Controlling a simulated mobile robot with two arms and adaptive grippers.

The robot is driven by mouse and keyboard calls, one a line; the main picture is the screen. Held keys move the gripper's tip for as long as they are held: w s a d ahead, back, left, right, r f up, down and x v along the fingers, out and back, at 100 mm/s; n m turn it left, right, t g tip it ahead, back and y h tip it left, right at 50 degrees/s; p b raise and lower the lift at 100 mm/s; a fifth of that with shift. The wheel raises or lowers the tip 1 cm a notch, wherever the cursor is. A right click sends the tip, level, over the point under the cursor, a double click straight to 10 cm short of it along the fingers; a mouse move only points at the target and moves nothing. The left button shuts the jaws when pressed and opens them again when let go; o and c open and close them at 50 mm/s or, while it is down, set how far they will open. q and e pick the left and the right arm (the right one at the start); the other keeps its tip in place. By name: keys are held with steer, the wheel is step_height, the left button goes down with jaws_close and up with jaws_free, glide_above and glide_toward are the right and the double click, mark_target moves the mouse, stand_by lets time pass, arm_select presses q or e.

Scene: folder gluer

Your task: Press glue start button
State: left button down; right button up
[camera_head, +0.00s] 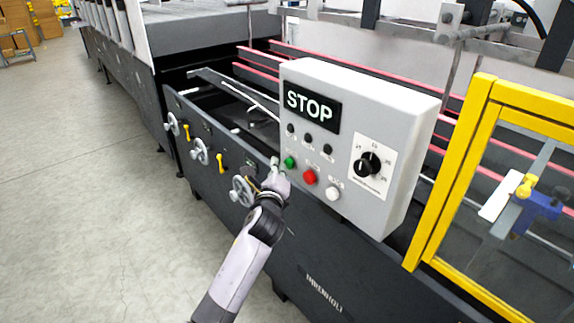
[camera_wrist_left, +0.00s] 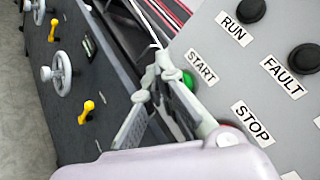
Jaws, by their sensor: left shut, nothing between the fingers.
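The control box (camera_head: 345,125) is light grey, with a lit STOP display and a row of buttons. The green start button (camera_head: 290,162) is at the lower left of its face, left of the red stop button (camera_head: 309,176). In the left wrist view the green button (camera_wrist_left: 188,80) shows beside the START label (camera_wrist_left: 202,68), partly hidden by a finger. My left gripper (camera_head: 275,163) is shut and empty, its tips just left of the green button. In the wrist view the left gripper's tips (camera_wrist_left: 160,65) overlap the button's edge; contact cannot be told. My right gripper is not in view.
A white button (camera_head: 333,193) and a black rotary dial (camera_head: 368,165) are on the same box. Handwheels (camera_head: 200,150) and yellow levers (camera_head: 220,163) line the dark machine side. A yellow guard frame (camera_head: 455,175) stands right. The floor (camera_head: 90,200) at left is clear.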

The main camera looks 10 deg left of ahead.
arm_select(q)
steer(key=shift+w+d, duration=0.35)
steer(key=shift+w, duration=0.05)
stand_by(0.9)
stand_by(0.4)
steer(key=shift+s+a+p, duration=0.6)
steer(key=shift+s+p, duration=0.05)
steer(key=shift+s, duration=0.1)
steer(key=s+a+p, duration=0.1)
steer(key=s, duration=0.1)
steer(key=s+a+p, duration=0.2)
stand_by(0.7)
